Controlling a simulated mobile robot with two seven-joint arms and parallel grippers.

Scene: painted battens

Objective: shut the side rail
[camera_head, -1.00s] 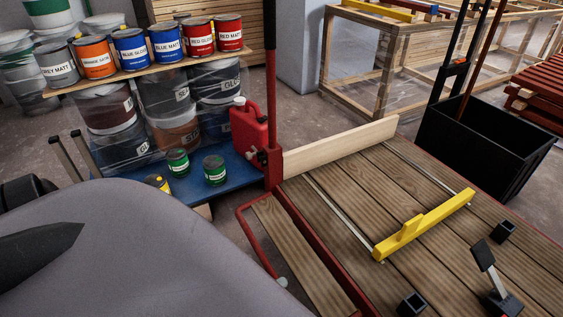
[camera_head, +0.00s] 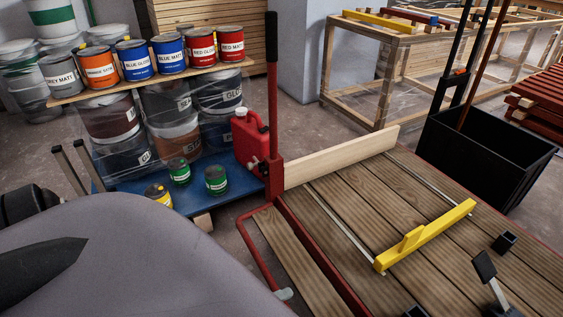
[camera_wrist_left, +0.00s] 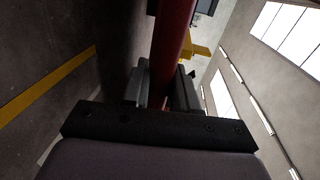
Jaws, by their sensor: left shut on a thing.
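The side rail (camera_head: 246,241) is a red tube frame on the left edge of a red-framed plank deck (camera_head: 345,210). It leans outward, away from the deck, with a wooden board (camera_head: 290,255) inside it. Its near end runs out of the picture. In the left wrist view a red bar (camera_wrist_left: 173,40) passes between the fingers of my left gripper (camera_wrist_left: 163,88), which is shut on it. My grey left arm hides most of this gripper in the head view; only a small grey tip shows beside the rail. My right gripper is not in view.
A red post (camera_head: 271,100) and red jerrycan (camera_head: 249,138) stand at the deck's far left corner. Paint tins on a shelf (camera_head: 160,80) are behind. A yellow bar (camera_head: 425,237) lies across the deck. A black bin (camera_head: 487,155) stands at the right.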

